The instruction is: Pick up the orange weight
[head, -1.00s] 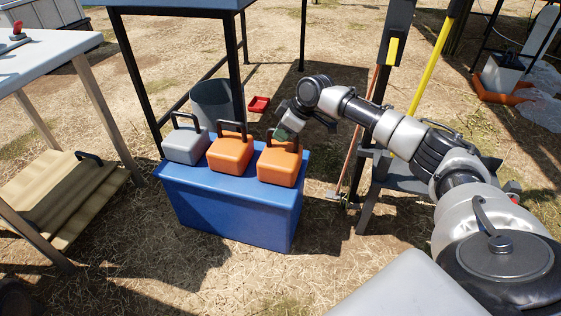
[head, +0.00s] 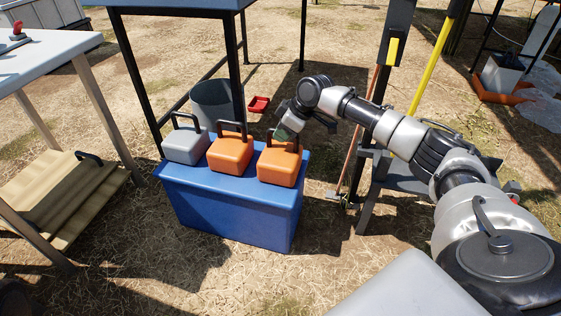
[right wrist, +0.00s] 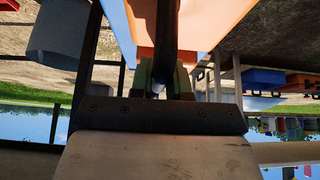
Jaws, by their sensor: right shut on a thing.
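Two orange weights with black handles stand on a blue box (head: 232,210): one in the middle (head: 230,155) and one at the right end (head: 277,167). My right gripper (head: 285,138) is at the handle of the right orange weight, reaching in from the right. In the right wrist view the gripper fingers (right wrist: 160,82) are closed around the dark handle (right wrist: 165,35), with the orange body (right wrist: 195,22) beyond. The weight still appears to rest on the box. My left gripper is not in view.
A grey weight (head: 185,146) stands at the left end of the box. A grey bucket (head: 215,103) is behind it. A dark post and a yellow pole (head: 432,62) rise beside my right arm. A white-topped table (head: 50,55) is at the left.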

